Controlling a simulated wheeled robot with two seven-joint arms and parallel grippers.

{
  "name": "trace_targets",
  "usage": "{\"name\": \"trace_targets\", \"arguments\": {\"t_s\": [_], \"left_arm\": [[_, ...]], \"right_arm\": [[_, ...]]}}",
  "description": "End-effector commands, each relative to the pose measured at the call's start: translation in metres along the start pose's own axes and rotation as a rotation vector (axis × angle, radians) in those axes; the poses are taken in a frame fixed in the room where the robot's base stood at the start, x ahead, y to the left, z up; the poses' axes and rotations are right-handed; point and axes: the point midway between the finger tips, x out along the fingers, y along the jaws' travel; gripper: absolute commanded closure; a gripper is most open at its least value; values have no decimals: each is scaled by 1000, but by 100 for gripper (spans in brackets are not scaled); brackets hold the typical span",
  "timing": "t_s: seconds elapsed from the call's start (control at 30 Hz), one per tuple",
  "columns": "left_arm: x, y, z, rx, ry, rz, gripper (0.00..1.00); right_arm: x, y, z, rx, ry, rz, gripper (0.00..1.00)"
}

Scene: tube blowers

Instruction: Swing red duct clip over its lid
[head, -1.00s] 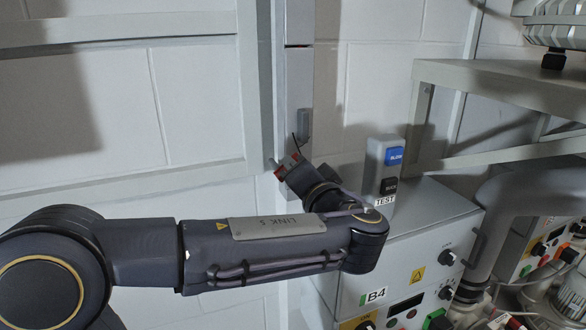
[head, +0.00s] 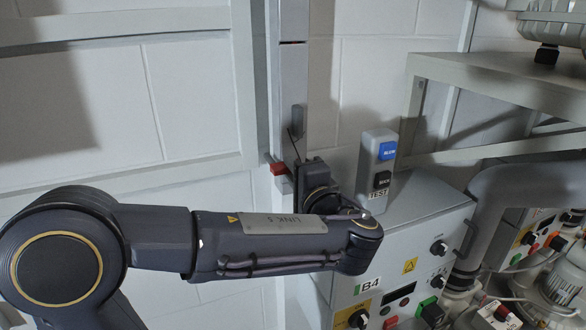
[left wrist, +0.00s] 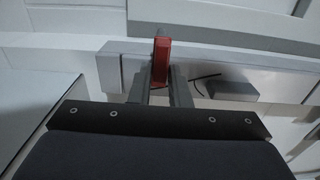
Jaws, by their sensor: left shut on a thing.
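The red duct clip (head: 277,168) sticks out to the left at the lower part of the vertical grey duct (head: 293,75). In the left wrist view the clip (left wrist: 161,58) stands upright between the two fingers. My left gripper (left wrist: 160,84) is shut on it. In the head view my left gripper (head: 288,180) is beside the duct, and its fingers are mostly hidden by its own body. The duct's front looks like a flat lid, with a dark seam across it higher up. My right gripper is not in view.
A small grey block (head: 299,119) with a thin black wire is on the duct just above the gripper. To the right stand a TEST switch box (head: 377,160) and a grey control cabinet (head: 415,240). A pale frame (head: 247,90) runs close on the left.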

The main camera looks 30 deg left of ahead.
Motion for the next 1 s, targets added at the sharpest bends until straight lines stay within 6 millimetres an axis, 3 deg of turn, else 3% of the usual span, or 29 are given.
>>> {"name": "trace_targets", "arguments": {"t_s": [0.47, 0.5, 0.6, 0.87, 1.0], "left_arm": [[0, 2, 0, 16, 1, 2, 100], [0, 2, 0, 16, 1, 2, 80], [0, 2, 0, 15, 1, 2, 67], [0, 1, 0, 13, 1, 1, 65], [-10, 0, -1, 13, 4, 1, 65]], "right_arm": [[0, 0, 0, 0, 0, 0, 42], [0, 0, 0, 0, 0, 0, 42], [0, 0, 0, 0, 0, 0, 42], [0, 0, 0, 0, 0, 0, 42], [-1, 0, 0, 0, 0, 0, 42]]}}
